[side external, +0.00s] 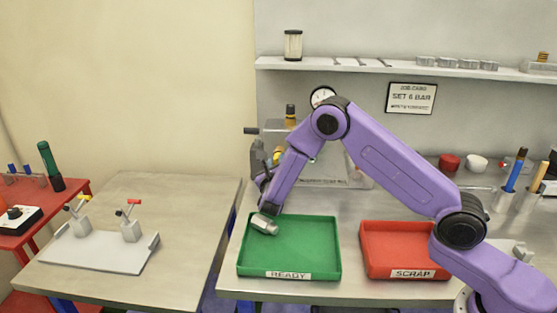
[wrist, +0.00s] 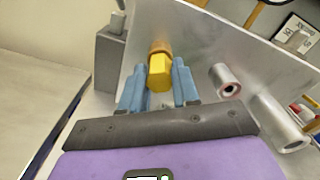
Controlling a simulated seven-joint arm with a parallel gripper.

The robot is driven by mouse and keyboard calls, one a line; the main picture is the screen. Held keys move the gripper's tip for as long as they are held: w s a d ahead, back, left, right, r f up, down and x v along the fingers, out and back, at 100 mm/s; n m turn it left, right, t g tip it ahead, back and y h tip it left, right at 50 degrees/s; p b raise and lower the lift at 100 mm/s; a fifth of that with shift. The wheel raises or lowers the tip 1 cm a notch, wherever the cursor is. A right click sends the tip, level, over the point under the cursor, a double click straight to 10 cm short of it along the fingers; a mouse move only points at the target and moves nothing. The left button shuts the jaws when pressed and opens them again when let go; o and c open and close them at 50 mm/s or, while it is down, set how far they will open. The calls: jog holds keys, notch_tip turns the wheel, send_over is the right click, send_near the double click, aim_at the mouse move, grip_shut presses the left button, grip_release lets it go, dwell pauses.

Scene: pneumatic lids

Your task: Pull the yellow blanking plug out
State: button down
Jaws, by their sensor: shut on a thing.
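In the wrist view, the yellow blanking plug (wrist: 160,73) sits between the two blue fingers of my gripper (wrist: 159,87), which is shut on it. An orange-brown collar (wrist: 160,47) shows at the plug's far end, against the grey metal plate (wrist: 203,50). I cannot tell whether the plug is still seated in the plate or clear of it. In the side external view, my arm reaches down behind the green tray's back left corner, and the fingers and plug are too small and covered to read clearly.
A round port (wrist: 226,79) and a silver cylinder (wrist: 285,125) stand right of the plug. The green READY tray (side external: 300,274) has a metal fitting (side external: 265,224) at its back left. The red SCRAP tray (side external: 385,272) is to its right. A side table (side external: 150,190) stands left.

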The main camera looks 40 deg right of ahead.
jog(key=shift+v, duration=1.5)
jog(key=s+a+r, duration=0.3)
jog(key=r, duration=0.4)
jog(key=shift+s+a+r, duration=0.25)
dwell(0.7)
dwell(0.4)
